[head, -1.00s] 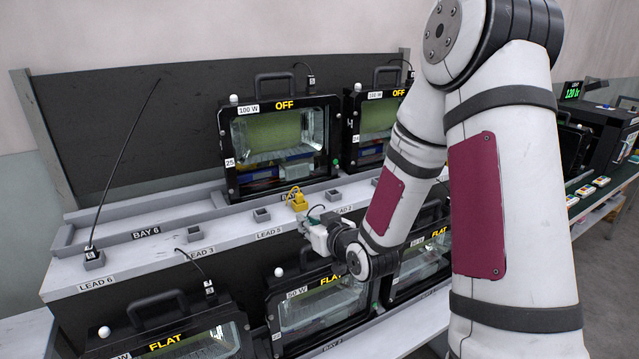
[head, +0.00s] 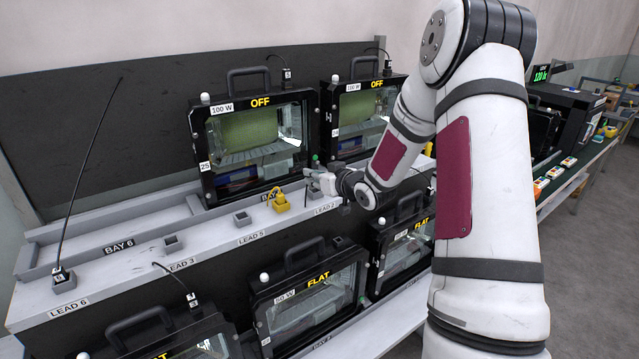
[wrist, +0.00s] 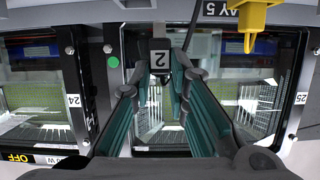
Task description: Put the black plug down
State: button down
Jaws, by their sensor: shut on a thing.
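In the wrist view the black plug (wrist: 160,57) carries a grey label with a 2 and has a black cable running up from it. My gripper (wrist: 160,72) is shut on it, with a teal-padded finger on each side. In the head view my gripper (head: 322,183) is above the grey shelf (head: 215,232), in front of the gap between two OFF floodlights, near the LEAD 2 label (head: 326,208). The plug is too small to make out there. Whether it touches the shelf cannot be told.
An empty holder (head: 242,218) is further left. An OFF floodlight (head: 257,140) stands close behind. FLAT floodlights (head: 310,290) sit on the lower shelf.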

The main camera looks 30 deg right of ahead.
jog(key=shift+w+d+f, duration=0.1)
jog(key=shift+w+d, duration=0.55)
jog(key=shift+d, duration=0.3)
jog(key=shift+w+d+f, duration=0.1)
jog(key=shift+d+f, duration=0.05)
jog(key=shift+f, duration=1.65)
jog(key=shift+f, duration=0.1)
jog(key=c, duration=1.5)
grip_release()
jog(key=shift+c, duration=0.2)
